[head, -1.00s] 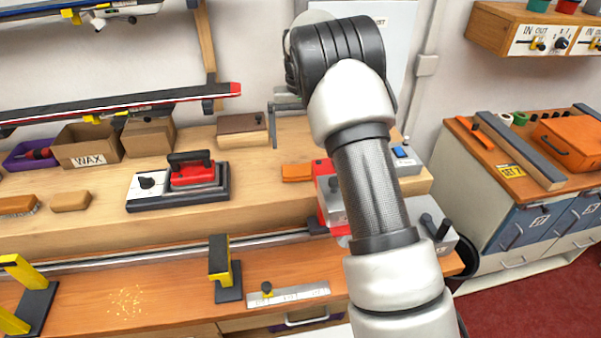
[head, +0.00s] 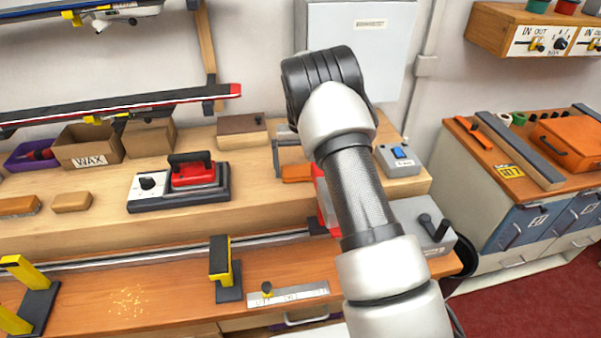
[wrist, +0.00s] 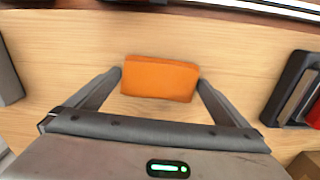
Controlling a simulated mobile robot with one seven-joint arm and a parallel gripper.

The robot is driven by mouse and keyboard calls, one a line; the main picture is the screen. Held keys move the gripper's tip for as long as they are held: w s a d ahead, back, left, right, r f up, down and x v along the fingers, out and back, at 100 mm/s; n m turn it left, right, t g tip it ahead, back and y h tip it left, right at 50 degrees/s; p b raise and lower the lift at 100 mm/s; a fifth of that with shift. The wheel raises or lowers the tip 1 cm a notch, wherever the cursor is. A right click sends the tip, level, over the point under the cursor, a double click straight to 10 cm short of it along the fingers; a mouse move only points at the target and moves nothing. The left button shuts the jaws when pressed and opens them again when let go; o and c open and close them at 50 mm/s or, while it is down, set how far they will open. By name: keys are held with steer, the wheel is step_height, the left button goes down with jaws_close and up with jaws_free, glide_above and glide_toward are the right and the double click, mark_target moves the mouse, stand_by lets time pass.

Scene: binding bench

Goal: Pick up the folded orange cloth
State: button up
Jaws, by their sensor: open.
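The folded orange cloth (head: 296,172) lies flat on the pale wooden shelf in the head view, partly hidden behind my arm. In the wrist view the cloth (wrist: 160,78) lies across the space between my fingertips. My gripper (wrist: 160,80) is open, with one finger at each short end of the cloth. The fingertips look very close to its ends; I cannot tell whether they touch. In the head view most of my gripper is hidden by my arm, and only a grey finger shows left of the cloth.
A grey box with a blue switch (head: 400,160) stands to the right. A red-and-grey device (head: 325,205) is partly behind my arm. A brown-topped block (head: 242,131) sits behind. Bare shelf surrounds the cloth.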

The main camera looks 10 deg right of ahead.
mark_target(301, 170)
steer(key=c, duration=0.8)
steer(key=shift+r, duration=0.1)
step_height(301, 170, up, 10)
steer(key=shift+f, duration=0.1)
